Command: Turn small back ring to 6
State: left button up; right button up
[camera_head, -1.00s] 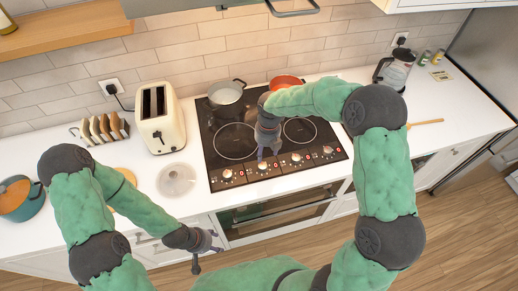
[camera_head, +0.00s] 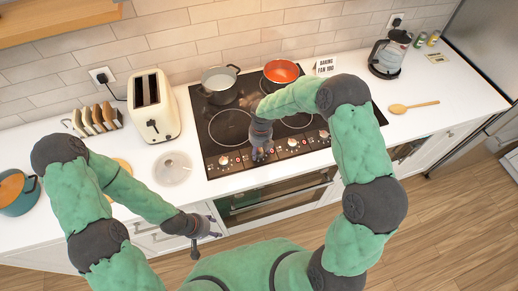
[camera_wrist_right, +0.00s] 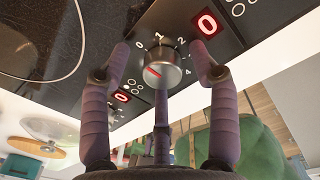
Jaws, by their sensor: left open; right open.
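The black hob (camera_head: 248,168) has a row of knobs along its front edge. My right gripper (camera_head: 261,150) is over the second knob from the left and mostly hides it in the head view. In the right wrist view this silver knob (camera_wrist_right: 162,68) stands between my open right fingers (camera_wrist_right: 160,52), which look apart from it. Its dial shows 0 to 4; the other numbers are hidden. My left gripper (camera_head: 204,232) is open and empty in front of the counter.
A grey pot (camera_head: 221,88) and a red-orange pot (camera_head: 282,72) stand on the back of the hob. A kettle (camera_head: 388,58) and a wooden spoon (camera_head: 412,106) are right.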

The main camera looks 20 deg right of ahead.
jog(key=c, duration=1.1)
